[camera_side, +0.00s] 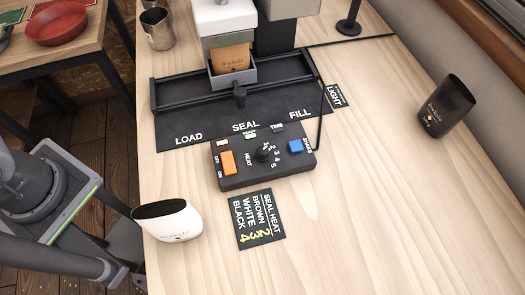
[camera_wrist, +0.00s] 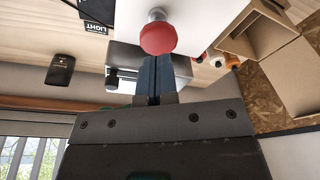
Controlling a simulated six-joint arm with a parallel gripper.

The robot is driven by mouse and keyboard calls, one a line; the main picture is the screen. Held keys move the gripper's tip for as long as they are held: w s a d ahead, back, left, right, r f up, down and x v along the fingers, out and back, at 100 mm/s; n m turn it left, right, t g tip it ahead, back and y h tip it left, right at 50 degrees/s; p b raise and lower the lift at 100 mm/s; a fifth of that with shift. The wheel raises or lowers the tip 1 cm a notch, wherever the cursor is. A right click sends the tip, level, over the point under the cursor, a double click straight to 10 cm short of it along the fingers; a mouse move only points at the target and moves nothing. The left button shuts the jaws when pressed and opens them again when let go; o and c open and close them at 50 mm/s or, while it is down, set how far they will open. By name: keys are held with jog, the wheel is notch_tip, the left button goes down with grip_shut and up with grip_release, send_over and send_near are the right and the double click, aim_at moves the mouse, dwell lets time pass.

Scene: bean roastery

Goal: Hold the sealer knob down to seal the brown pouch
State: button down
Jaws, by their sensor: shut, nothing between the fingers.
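The brown pouch (camera_side: 231,58) stands upright in a grey holder (camera_side: 233,79) on the black rail frame, behind the SEAL label. A white and dark machine (camera_side: 222,17) rises behind it, its top cut off. In the wrist view a red knob (camera_wrist: 158,38) on a short metal stem shows beyond my fingertips; I take it for the sealer knob. My gripper (camera_wrist: 155,60) is shut and empty, its tips close to the knob's edge; I cannot tell whether they touch. My gripper and the red knob are not in the side view.
A control box (camera_side: 264,156) with orange switch, heat dial and blue button sits in front. A heat card (camera_side: 257,219) lists brown 2, white 3, black 4. A white pouch (camera_side: 167,221) and a black pouch (camera_side: 447,106) stand apart. The table's right side is mostly clear.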

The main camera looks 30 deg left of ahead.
jog(key=shift+w, duration=0.1)
dwell(0.6)
jog(key=shift+w+d, duration=0.25)
jog(key=shift+w, duration=0.45)
jog(key=shift+f, duration=0.35)
jog(key=shift+f, duration=1.65)
jog(key=shift+r, duration=0.15)
dwell(0.9)
jog(key=shift+r, duration=2.9)
